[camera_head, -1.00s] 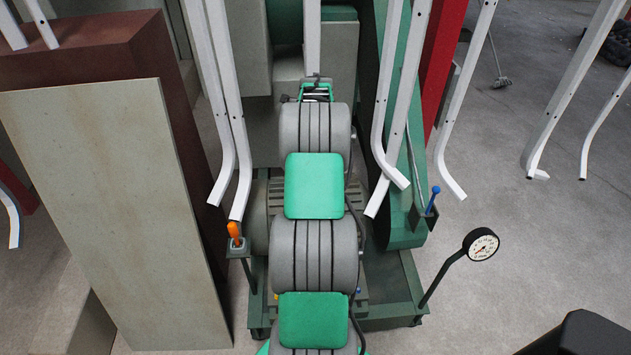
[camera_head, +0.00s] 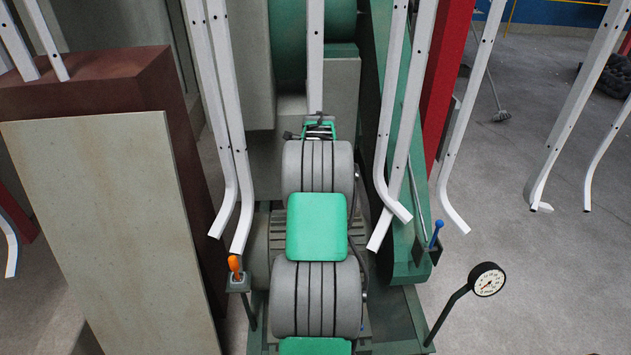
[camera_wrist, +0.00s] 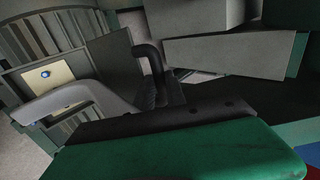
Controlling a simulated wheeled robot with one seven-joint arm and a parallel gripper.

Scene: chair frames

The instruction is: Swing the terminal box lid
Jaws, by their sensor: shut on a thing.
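My gripper (camera_head: 319,122) is at the far end of my arm in the head view, small and low in front of the grey and green machine. In the wrist view a grey box with a cream inner plate (camera_wrist: 48,76) and a blue knob stands open beside a ribbed grey body. A dark grey panel (camera_wrist: 108,62), seemingly the terminal box lid, stands out beside it, with a black curved bar at its right. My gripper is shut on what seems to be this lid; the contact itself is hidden.
White bent-ended bars (camera_head: 222,130) hang close on both sides of my arm. A pale board (camera_head: 105,215) leans at left. An orange-handled lever (camera_head: 235,268), a blue-handled lever (camera_head: 437,233) and a dial gauge (camera_head: 487,279) stand nearby. Floor at right is mostly clear.

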